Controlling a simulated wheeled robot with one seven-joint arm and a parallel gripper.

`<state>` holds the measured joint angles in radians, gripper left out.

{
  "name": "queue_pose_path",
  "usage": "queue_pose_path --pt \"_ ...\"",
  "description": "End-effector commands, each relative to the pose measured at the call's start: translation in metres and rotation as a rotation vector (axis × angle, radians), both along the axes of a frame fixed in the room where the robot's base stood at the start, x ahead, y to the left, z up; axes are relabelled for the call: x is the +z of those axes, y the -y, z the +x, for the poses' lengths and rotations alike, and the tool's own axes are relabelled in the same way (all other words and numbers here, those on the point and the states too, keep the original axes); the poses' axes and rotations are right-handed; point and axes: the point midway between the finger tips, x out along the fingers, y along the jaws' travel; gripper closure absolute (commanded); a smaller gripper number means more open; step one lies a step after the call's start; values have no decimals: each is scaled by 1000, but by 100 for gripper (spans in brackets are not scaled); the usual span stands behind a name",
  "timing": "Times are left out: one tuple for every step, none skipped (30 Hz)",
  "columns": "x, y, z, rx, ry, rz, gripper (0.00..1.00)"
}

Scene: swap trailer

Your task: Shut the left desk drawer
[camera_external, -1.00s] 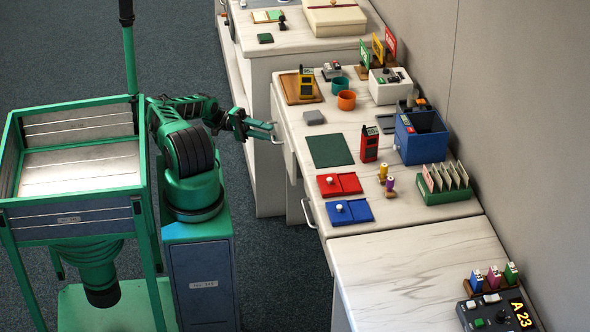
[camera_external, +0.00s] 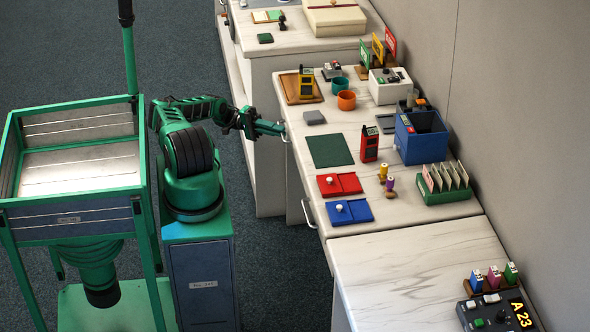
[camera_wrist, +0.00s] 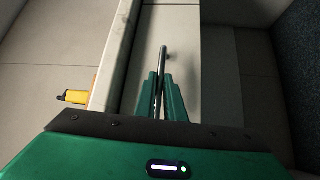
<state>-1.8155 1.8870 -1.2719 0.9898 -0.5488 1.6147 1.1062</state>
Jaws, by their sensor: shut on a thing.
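The left desk drawer is at the far part of the desk's front, on the side facing me. Its metal handle (camera_wrist: 164,50) is a thin bar that stands out from the pale drawer front (camera_wrist: 183,60) in the wrist view. My gripper (camera_external: 281,129) is at this handle in the external view. In the wrist view my green gripper fingers (camera_wrist: 163,92) are shut on the handle bar, one on each side. The drawer front sits close to the desk edge in the external view; whether a small gap is left I cannot tell.
The desk top (camera_external: 362,145) holds a green mat (camera_external: 330,150), a red radio (camera_external: 369,143), a blue box (camera_external: 421,137) and trays. A second drawer handle (camera_external: 307,212) is nearer the camera. Open floor (camera_external: 275,255) lies between my base and the desk.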

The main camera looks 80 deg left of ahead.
Motion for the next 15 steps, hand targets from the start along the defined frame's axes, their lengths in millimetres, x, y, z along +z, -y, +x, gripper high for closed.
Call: queue_pose_path --pt "-1 0 4 2 -4 5 100" --pt "-1 0 4 2 -4 6 100" --pt "-1 0 4 2 -4 7 100" --pt "-1 0 4 2 -4 7 100" --pt "-1 0 4 1 -4 7 86" --pt "-1 0 4 2 -4 7 76" --pt "-1 0 4 2 -4 7 72" --pt "-1 0 4 1 -4 6 72" --pt "-1 0 4 1 -4 6 72" --pt "-1 0 3 1 -3 6 72" --pt "-1 0 3 1 -3 6 72" --pt "-1 0 3 1 -3 6 72" --pt "-1 0 3 1 -3 6 72" --pt "-1 0 3 1 -2 5 72" --pt "-1 0 3 1 -2 5 72"
